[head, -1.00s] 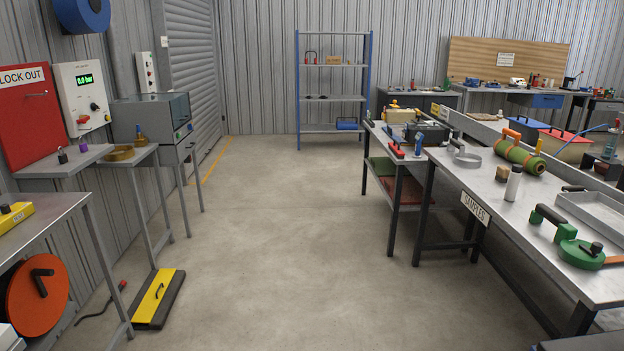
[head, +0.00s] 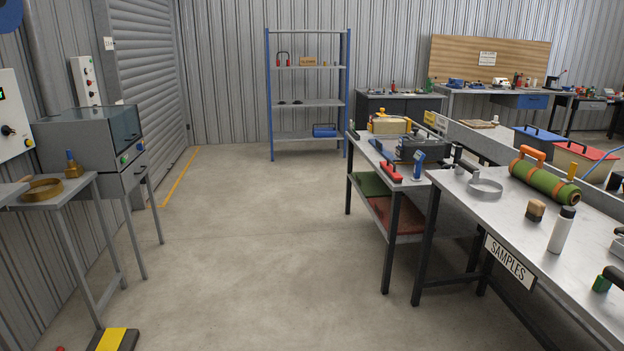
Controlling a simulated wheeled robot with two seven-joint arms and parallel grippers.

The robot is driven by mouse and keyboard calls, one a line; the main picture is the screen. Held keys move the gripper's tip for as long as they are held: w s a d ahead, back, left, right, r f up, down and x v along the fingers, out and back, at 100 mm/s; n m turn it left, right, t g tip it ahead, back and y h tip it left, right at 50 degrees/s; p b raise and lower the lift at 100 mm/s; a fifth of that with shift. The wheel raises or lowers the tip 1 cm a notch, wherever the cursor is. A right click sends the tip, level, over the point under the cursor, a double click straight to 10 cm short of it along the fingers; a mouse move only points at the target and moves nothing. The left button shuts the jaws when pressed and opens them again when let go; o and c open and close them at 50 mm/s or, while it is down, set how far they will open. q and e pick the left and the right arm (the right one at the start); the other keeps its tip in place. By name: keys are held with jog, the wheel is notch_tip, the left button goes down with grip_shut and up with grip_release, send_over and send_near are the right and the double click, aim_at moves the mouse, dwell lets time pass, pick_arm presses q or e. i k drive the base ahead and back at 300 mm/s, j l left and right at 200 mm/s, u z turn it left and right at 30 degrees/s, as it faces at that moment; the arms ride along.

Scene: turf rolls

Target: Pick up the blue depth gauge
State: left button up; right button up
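A small upright blue tool (head: 418,165) stands near the front right corner of the farther table (head: 373,148) on the right. It looks like the blue depth gauge, but it is too small to be sure. A red-handled tool (head: 391,172) lies just left of it, and a dark case (head: 424,147) is behind it. Neither of my grippers is in view.
A shelf rack (head: 307,104) stands at the back.

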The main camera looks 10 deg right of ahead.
aim_at(419, 155)
jog(key=i+z, duration=0.25)
jog(key=i, duration=0.45)
jog(key=i+j+z, duration=0.2)
jog(key=i, duration=0.55)
jog(key=i+z, duration=0.3)
jog(key=i, duration=0.5)
jog(key=i+j+z, duration=0.15)
jog(key=i+z, duration=0.2)
jog(key=i, duration=0.4)
jog(key=i+j+z, duration=0.15)
jog(key=i+z, duration=0.15)
jog(key=i, duration=0.15)
jog(key=i+j+z, duration=0.3)
jog(key=i, duration=0.15)
